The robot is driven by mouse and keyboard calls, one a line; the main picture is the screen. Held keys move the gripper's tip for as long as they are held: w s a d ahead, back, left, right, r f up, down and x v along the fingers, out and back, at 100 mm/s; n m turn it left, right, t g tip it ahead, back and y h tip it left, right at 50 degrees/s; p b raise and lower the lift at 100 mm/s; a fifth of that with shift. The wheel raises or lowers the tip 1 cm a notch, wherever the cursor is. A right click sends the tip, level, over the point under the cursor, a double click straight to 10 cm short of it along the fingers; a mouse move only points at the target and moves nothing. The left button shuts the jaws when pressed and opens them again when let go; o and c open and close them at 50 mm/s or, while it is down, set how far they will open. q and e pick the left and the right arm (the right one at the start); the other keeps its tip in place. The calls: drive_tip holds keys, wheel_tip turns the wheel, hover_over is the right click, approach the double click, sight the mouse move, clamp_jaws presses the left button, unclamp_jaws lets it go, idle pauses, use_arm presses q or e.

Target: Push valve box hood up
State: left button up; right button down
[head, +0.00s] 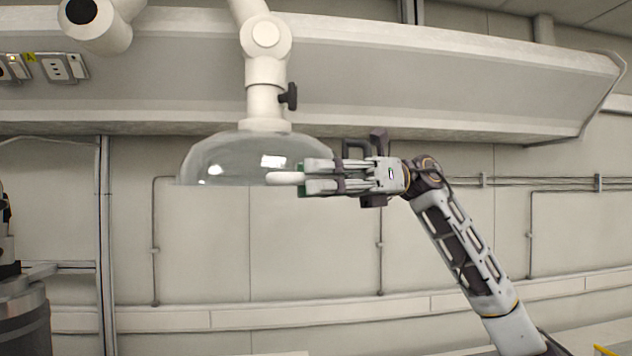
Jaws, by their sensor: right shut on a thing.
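The valve box hood (225,155) is a clear, smoky dome with its open side down. It hangs from a white jointed arm (265,70) with a black knob (291,96) on its right side. My right gripper (302,180) comes in from the right at the hood's lower right rim. Its fingers are shut on a white rounded handle (284,178) that points left across the front of the hood. The fingers hide the right part of the rim. My left gripper is not in view.
A long pale overhead duct (430,85) runs behind the hood's arm, with sockets (62,67) at left. Thin pipes run down the panelled wall (300,250). A dark metal vessel (22,315) stands at lower left. The space below the hood looks clear.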

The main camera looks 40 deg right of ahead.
drive_tip(key=c, duration=1.7)
unclamp_jaws()
drive_tip(key=shift+d+r, duration=0.2)
drive_tip(key=shift+r, duration=0.2)
drive_tip(key=shift+o, duration=0.2)
drive_tip(key=shift+w+d, duration=0.15)
drive_tip(key=shift+d, duration=0.05)
drive_tip(key=s+d, duration=0.2)
drive_tip(key=d, duration=0.9)
drive_tip(key=shift+s+f, duration=0.2)
drive_tip(key=shift+f, duration=0.15)
